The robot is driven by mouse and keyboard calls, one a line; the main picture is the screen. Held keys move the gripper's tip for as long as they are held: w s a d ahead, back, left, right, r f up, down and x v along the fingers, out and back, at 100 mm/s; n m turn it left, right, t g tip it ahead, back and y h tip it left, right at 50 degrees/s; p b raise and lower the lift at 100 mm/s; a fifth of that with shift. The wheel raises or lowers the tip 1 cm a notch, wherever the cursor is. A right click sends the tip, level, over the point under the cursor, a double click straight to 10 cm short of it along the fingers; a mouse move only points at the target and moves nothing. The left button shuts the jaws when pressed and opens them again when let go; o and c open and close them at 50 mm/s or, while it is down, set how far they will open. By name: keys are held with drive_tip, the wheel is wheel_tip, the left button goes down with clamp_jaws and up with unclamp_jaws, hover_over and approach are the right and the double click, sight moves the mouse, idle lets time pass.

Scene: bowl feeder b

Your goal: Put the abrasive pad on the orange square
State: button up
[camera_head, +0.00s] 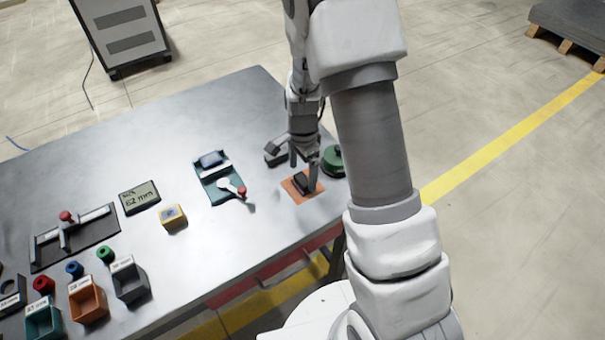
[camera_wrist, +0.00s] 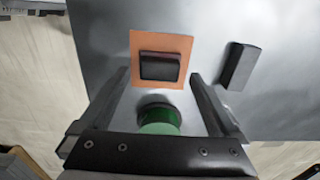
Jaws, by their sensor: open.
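The orange square (camera_head: 290,187) lies flat near the right end of the bench. It also shows in the wrist view (camera_wrist: 141,42). A dark rectangular pad (camera_wrist: 160,66), which looks like the abrasive pad, lies inside its outline; in the head view the pad (camera_head: 304,183) is partly hidden by my fingers. My gripper (camera_head: 305,177) is over the square. In the wrist view my gripper (camera_wrist: 161,74) is open, with one finger on each side of the pad and a visible gap to both sides. It holds nothing.
A dark grey block (camera_wrist: 239,66) lies beside the square. A round green object (camera_head: 333,161) is close by, at the bench edge. A teal fixture with a red-knobbed lever (camera_head: 221,182) stands to the left. A display (camera_head: 139,197) and small bins (camera_head: 129,283) are farther left.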

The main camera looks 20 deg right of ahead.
sight(302, 179)
drive_tip(key=s+r+n+t, duration=0.1)
drive_tip(key=s+r+n, duration=0.25)
drive_tip(key=r, duration=0.85)
drive_tip(key=s+r+n+t, duration=0.25)
drive_tip(key=s+r, duration=0.25)
drive_tip(key=r, duration=0.7)
drive_tip(key=s+r+n+t, duration=0.1)
drive_tip(key=s+r+n, duration=0.2)
drive_tip(key=s, duration=0.3)
drive_tip(key=s+r+n+t, duration=0.1)
drive_tip(key=s+r+n, duration=0.2)
drive_tip(key=s+n, duration=0.2)
drive_tip(key=shift+s+p, duration=0.45)
drive_tip(key=shift+s, duration=0.05)
drive_tip(key=shift+r, duration=0.1)
